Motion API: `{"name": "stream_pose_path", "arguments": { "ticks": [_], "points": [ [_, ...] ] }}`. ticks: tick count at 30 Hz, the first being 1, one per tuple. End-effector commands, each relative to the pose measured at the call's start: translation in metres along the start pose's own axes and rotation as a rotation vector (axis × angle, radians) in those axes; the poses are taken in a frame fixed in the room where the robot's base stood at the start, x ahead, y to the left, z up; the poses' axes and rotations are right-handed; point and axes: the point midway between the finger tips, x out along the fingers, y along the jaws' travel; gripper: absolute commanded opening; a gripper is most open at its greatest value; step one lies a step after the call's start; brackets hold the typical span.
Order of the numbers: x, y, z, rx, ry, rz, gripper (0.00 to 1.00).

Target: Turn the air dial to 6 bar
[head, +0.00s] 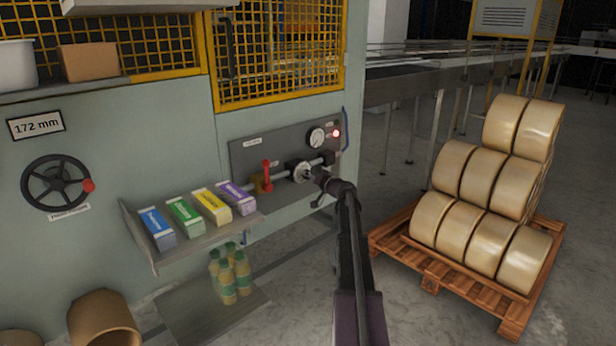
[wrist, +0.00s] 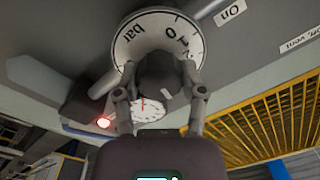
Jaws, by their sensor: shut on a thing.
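The air dial (head: 301,172) is a pale round scale on the pipe of the grey panel. In the wrist view its white scale ring (wrist: 128,45) shows upside down, with "bar" and a few digits readable. My gripper (wrist: 160,73) is shut on the dial's dark knob (wrist: 158,88), one finger on each side. In the head view my gripper (head: 316,178) reaches the dial from the right front. The fingers and knob hide part of the scale, so I cannot tell the setting. The round white gauge (head: 317,138) sits above the dial; its reading is too small to tell.
A red valve handle (head: 267,174) is left of the dial. A red lamp (head: 336,133) glows beside the gauge. A shelf (head: 155,262) with several cartons is at lower left. A pallet (head: 425,270) of tape rolls stands right; the floor between is clear.

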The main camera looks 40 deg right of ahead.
Motion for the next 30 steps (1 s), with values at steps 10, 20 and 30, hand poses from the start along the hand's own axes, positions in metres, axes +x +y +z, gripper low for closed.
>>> {"name": "stream_pose_path", "arguments": {
  "ticks": [10,20,30],
  "points": [
    [0.0026,0.0001,0.0004,0.299,0.012,-0.008,0.05],
    [0.0030,0.0000,0.0007,0.606,0.023,-0.015,0.05],
    [0.0033,-0.0003,0.0009,0.821,0.030,-0.020,0.05]
  ]
}}
